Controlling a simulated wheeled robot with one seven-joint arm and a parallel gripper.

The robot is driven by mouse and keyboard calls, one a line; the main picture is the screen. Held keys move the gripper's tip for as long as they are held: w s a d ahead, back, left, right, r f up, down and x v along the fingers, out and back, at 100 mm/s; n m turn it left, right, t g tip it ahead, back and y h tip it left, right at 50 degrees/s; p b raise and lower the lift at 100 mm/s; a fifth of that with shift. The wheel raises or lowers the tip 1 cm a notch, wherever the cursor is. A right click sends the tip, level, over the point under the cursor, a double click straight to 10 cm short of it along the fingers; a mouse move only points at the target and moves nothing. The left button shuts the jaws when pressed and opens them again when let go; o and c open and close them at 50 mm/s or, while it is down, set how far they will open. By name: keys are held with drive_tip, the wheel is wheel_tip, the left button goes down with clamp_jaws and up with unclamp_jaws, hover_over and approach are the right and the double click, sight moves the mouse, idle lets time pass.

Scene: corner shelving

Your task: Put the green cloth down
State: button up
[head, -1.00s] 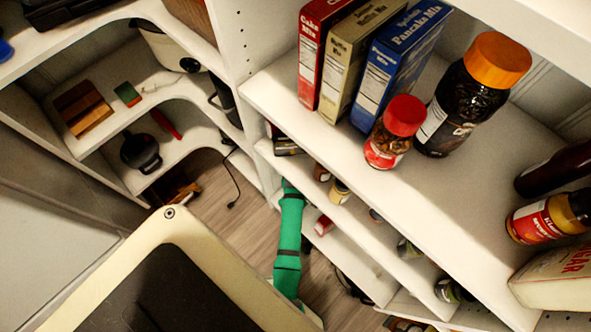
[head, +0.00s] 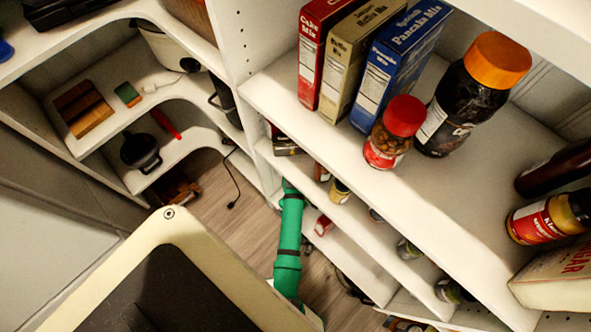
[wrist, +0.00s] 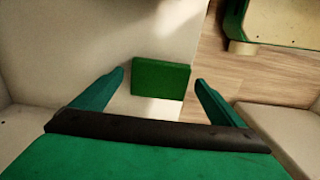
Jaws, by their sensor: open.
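In the wrist view, the green cloth (wrist: 160,79) shows as a flat, folded-looking green rectangle against a pale shelf surface, near that surface's right edge. My gripper (wrist: 160,77) is open, with one green finger on each side of the cloth. A gap shows between the cloth and each finger. I cannot tell whether the cloth rests fully on the surface. In the head view, my green arm reaches down beside the right-hand shelves; its gripper end and the cloth are hidden there.
The pale shelf (wrist: 150,35) ends at wooden floor (wrist: 210,60) on the right. In the head view, jars and bottles stand on lower shelves close to my arm. A red-lidded jar (head: 392,133) and a pancake mix box (head: 395,65) stand on the shelf above.

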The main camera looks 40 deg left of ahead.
wheel_tip(320, 180, up, 7)
drive_tip(key=shift+r, duration=0.15)
idle(0.8)
